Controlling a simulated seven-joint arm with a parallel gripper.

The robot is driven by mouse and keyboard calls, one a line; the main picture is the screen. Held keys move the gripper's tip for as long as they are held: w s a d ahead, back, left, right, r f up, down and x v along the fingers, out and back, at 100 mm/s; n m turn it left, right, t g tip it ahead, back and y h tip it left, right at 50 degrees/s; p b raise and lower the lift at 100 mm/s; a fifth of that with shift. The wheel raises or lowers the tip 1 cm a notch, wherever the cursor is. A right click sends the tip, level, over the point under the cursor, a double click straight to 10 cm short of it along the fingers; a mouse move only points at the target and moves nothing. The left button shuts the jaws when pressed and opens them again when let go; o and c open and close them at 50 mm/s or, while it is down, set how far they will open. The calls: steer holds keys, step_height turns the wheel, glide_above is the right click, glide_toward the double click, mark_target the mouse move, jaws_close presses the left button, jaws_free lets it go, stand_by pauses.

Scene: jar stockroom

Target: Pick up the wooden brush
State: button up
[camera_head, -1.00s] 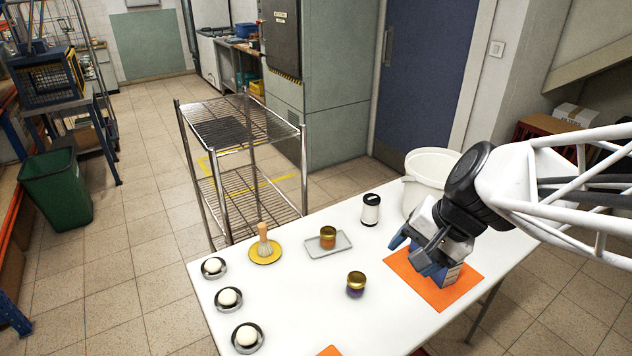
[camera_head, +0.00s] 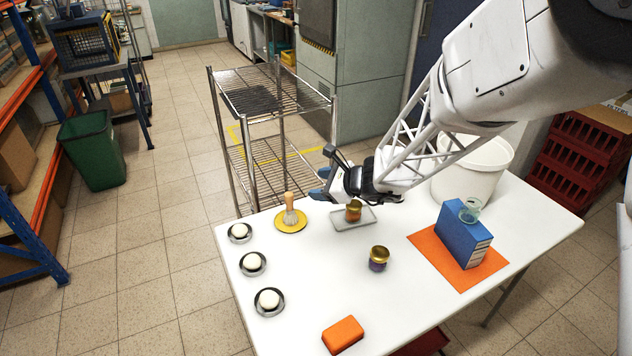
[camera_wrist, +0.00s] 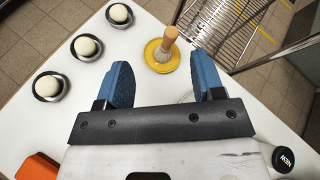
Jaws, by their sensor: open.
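The wooden brush (camera_head: 289,207) stands upright, handle up and bristles down, on a round yellow dish (camera_head: 298,225) at the table's far left part. In the wrist view the brush (camera_wrist: 168,41) and its yellow dish (camera_wrist: 155,66) show beyond and between my blue fingers. My gripper (camera_head: 322,185) is open and empty, above the table's far edge and to the right of the brush. In the wrist view my gripper (camera_wrist: 161,80) has its fingers wide apart, not touching the brush.
White round items in dark dishes (camera_head: 253,263) line the left edge. A small tray (camera_head: 368,224) holds an amber jar (camera_head: 353,211); another jar (camera_head: 378,259) stands nearer. A blue box (camera_head: 462,236) on an orange mat, a white bucket (camera_head: 470,176), an orange block (camera_head: 342,335) and a wire rack (camera_head: 270,95) are around.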

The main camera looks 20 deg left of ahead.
mark_target(292, 198)
steer(key=w+a+f+m+t, duration=0.1)
steer(key=a+f+m, duration=0.1)
steer(key=f, duration=0.1)
steer(key=w+a+f+m, duration=0.2)
steer(key=a+f, duration=0.1)
steer(key=f, duration=0.1)
steer(key=w+a+f+m+t, duration=0.1)
steer(key=a+f+m, duration=0.1)
steer(key=f, duration=0.1)
steer(key=shift+w+a+f+t, duration=0.3)
steer(key=shift+a+f, duration=0.05)
steer(key=shift+x, duration=1.25)
steer(key=shift+a, duration=0.1)
steer(key=shift+f+x, duration=0.15)
steer(key=shift+x, duration=0.6)
steer(key=shift+f+x, duration=0.15)
steer(key=shift+x, duration=1.5)
steer(key=shift+c, duration=0.4)
